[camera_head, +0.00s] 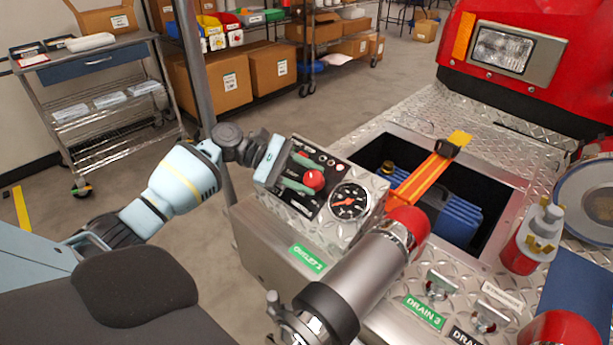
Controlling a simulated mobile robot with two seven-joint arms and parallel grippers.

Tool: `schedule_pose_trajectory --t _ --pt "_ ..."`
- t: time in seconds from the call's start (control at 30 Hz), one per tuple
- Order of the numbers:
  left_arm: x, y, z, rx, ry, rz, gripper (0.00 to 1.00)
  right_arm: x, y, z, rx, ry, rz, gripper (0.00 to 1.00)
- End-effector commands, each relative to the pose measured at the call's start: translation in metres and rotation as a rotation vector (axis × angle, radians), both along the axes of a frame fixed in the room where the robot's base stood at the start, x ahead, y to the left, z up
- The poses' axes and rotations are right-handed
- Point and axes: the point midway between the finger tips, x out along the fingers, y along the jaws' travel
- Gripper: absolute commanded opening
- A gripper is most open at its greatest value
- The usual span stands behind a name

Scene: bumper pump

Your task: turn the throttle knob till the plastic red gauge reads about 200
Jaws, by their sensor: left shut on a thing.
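The throttle knob (314,180) is a round red knob on the black control panel of the bumper pump. The gauge (348,202) is a round black dial with a pale rim and a red-orange needle, just right of and below the knob. The needle points roughly left; the numbers are too small to read. My left gripper (306,173) reaches in from the left over the panel, its green fingers shut on the knob and partly covering the panel. My right gripper is not in view.
A large grey pipe fitting (352,280) with a red end rises in front of the panel. Right of the panel is an open bay (405,150) with blue items and an orange strap (428,175) across it. A wire cart (90,100) stands at the far left.

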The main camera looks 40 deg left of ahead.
Motion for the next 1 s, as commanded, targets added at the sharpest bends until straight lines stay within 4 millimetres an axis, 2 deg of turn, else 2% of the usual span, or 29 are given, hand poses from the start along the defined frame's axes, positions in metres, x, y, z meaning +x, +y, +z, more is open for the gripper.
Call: schedule_pose_trajectory --t 0.07,0.1,0.23,0.27,0.57,0.67,0.87,1.0 --pt "0.000 -0.001 0.001 -0.001 -0.003 -0.003 0.16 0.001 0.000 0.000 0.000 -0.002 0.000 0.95" --pt "0.000 -0.001 0.001 -0.001 -0.003 -0.003 0.42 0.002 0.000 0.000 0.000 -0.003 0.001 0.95" --pt "0.000 -0.001 0.001 -0.002 -0.002 -0.002 0.59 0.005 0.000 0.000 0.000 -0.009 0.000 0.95" --pt "0.000 -0.001 0.000 -0.001 -0.001 -0.001 0.60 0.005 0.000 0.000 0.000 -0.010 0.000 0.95" --pt "0.000 0.000 0.002 -0.001 -0.001 0.000 0.60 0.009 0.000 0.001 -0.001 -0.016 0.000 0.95" --pt "0.000 0.000 0.009 0.000 -0.002 0.000 0.60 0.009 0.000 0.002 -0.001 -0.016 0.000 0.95" --pt "0.000 -0.001 0.041 0.000 -0.006 -0.001 0.60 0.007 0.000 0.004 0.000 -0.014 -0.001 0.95" --pt "-0.017 -0.011 0.037 0.000 0.000 -0.002 0.60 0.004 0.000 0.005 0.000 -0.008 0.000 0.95"
